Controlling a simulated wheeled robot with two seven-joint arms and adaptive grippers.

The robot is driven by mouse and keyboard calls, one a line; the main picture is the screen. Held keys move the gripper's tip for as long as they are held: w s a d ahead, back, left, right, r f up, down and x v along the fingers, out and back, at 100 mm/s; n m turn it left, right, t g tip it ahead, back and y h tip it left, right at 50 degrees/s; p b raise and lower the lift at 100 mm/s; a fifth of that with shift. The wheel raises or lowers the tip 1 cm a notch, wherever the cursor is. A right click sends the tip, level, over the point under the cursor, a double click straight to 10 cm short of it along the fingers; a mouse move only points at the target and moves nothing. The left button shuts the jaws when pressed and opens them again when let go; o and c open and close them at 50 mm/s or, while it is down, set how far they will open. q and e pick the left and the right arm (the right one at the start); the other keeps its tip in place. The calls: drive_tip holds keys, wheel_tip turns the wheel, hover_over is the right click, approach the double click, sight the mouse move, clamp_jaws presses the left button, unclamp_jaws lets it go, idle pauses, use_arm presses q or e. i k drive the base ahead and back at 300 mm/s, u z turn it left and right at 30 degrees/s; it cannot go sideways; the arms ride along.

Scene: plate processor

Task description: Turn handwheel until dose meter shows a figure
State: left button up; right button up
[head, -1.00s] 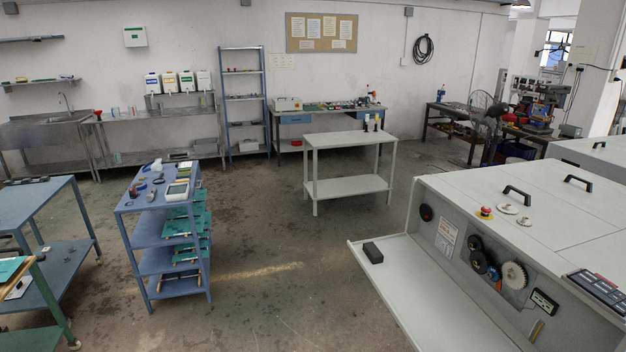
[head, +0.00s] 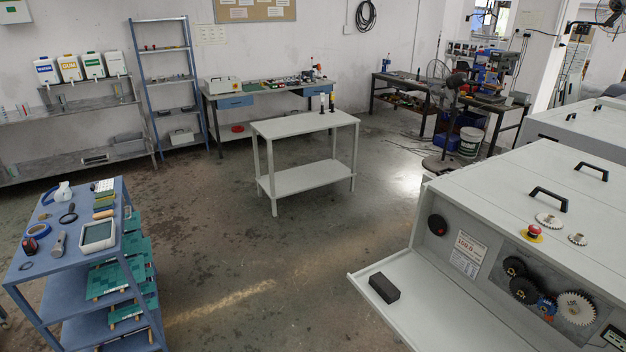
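The grey plate processor (head: 470,205) stands at the right. On its front is a round black knob (head: 437,225), which looks like the handwheel. A cut-out panel farther right holds black wheels (head: 524,289), a small blue part (head: 546,307) and a white gear (head: 576,308). A small dark-framed display (head: 614,337), perhaps the dose meter, is at the lower right edge. It is partly cut off and its reading is not legible. A printed placard (head: 467,254) hangs between knob and wheels. Neither gripper is in view.
A tray shelf (head: 440,315) with a black block (head: 384,288) juts out from the processor's front. A blue cart (head: 75,270) with tools and a framed device (head: 97,235) stands at left. A pale table (head: 300,124) stands mid-room. Floor between is open.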

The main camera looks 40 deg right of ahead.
sight(436, 223)
drive_tip(key=z, duration=0.05)
drive_tip(key=i, duration=1.9)
drive_tip(key=z, duration=0.85)
drive_tip(key=i, duration=0.95)
drive_tip(key=z, duration=1.75)
drive_tip(key=i, duration=0.85)
drive_tip(key=z, duration=0.7)
